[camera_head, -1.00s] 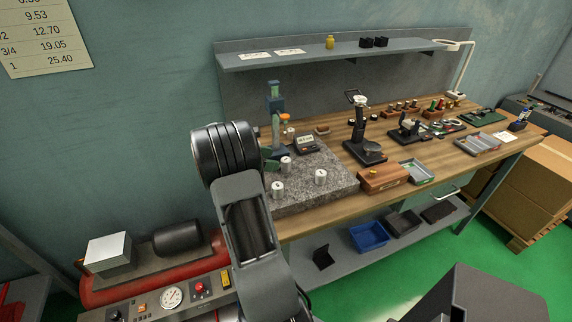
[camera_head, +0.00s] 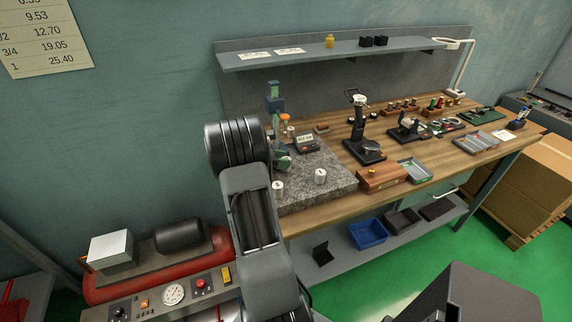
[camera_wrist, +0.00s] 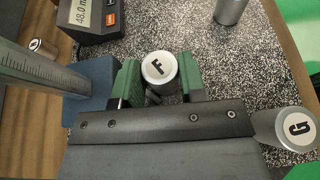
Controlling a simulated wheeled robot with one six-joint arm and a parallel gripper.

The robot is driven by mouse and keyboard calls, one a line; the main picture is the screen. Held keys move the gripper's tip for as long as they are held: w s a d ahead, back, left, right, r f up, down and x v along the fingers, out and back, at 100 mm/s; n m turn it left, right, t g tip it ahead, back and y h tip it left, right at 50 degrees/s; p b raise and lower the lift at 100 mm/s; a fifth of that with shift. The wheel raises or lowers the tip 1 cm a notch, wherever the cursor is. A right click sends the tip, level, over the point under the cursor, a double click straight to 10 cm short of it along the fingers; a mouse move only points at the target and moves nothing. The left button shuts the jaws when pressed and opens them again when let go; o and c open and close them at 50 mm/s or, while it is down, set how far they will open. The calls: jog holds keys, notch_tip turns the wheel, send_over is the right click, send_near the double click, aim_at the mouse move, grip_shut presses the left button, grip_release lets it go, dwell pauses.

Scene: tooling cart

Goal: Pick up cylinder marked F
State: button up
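The cylinder marked F (camera_wrist: 159,68) is a small metal cylinder with a pale top and a black letter. In the wrist view it stands between the two green fingers of my gripper (camera_wrist: 160,80), which lie close on its left and right. Whether both fingers press on it cannot be made out. In the head view my gripper (camera_head: 283,162) is low over the grey granite plate (camera_head: 315,195), and cylinder F cannot be made out there.
The cylinder marked G (camera_wrist: 298,128) stands close to the right of my gripper, and another cylinder (camera_wrist: 230,10) stands farther off. A height gauge with a blue base (camera_wrist: 88,92) is close on the left. A digital readout (camera_wrist: 90,18) stands behind it.

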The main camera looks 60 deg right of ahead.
jog(key=c, duration=0.5)
jog(key=shift+r, duration=0.15)
